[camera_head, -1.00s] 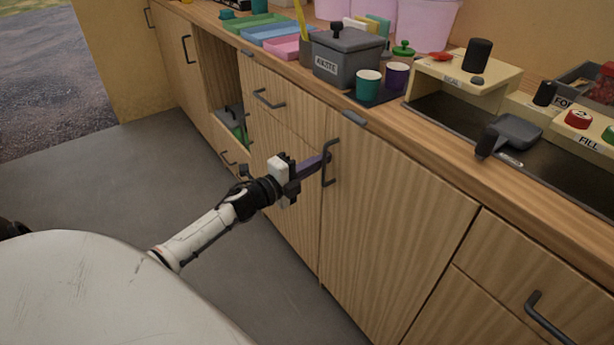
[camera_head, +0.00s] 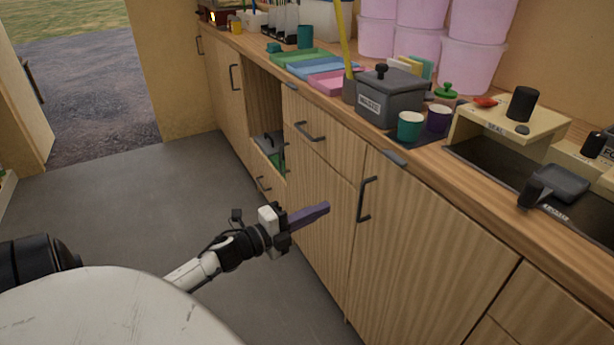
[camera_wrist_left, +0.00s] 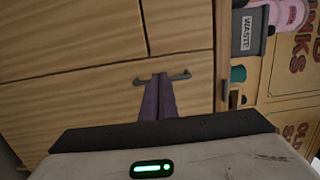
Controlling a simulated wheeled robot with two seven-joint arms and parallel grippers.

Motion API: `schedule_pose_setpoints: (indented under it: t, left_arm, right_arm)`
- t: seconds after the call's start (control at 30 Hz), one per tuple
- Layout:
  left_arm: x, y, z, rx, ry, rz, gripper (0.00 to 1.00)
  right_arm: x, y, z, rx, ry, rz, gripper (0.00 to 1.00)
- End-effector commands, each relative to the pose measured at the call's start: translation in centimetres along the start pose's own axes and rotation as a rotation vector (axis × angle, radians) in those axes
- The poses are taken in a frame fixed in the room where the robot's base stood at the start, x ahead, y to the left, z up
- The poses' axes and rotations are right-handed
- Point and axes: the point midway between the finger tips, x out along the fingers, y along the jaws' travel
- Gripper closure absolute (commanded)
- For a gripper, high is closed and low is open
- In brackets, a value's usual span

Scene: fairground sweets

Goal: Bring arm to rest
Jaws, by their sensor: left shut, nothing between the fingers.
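My left gripper (camera_head: 326,207) reaches in from the lower left of the head view, in front of the wooden cabinet. Its purple fingers are shut together with nothing between them. The fingertips are a short way left of the dark upright handle (camera_head: 364,200) of a closed cupboard door (camera_head: 425,240), apart from it. In the left wrist view the fingers (camera_wrist_left: 158,80) point at the handle (camera_wrist_left: 180,77), which shows just behind their tips. My right gripper does not show in these frames.
The counter carries a grey waste bin (camera_head: 388,98), a teal cup (camera_head: 410,125), a purple cup (camera_head: 438,117), coloured trays (camera_head: 330,75) and pink tubs (camera_head: 470,65). An open cabinet bay (camera_head: 266,110) lies further left. The grey floor (camera_head: 130,200) left of the cabinet is clear.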

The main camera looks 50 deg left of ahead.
Motion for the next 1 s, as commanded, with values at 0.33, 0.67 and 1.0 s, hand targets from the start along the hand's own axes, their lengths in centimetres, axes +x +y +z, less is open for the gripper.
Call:
schedule_pose_setpoints:
  t: [0.33,0.67,1.0]
  left_arm:
    - [-2.6,0.0,0.2,-0.001,0.003,-0.001,1.0]
    - [-3.5,2.6,-3.0,-0.219,-0.059,0.063,1.0]
    - [-12.2,12.5,-21.5,-1.194,-0.403,0.467,1.0]
  right_arm:
    - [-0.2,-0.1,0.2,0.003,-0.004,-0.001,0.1]
    - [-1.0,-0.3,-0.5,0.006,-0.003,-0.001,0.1]
    - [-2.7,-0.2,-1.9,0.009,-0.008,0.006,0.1]
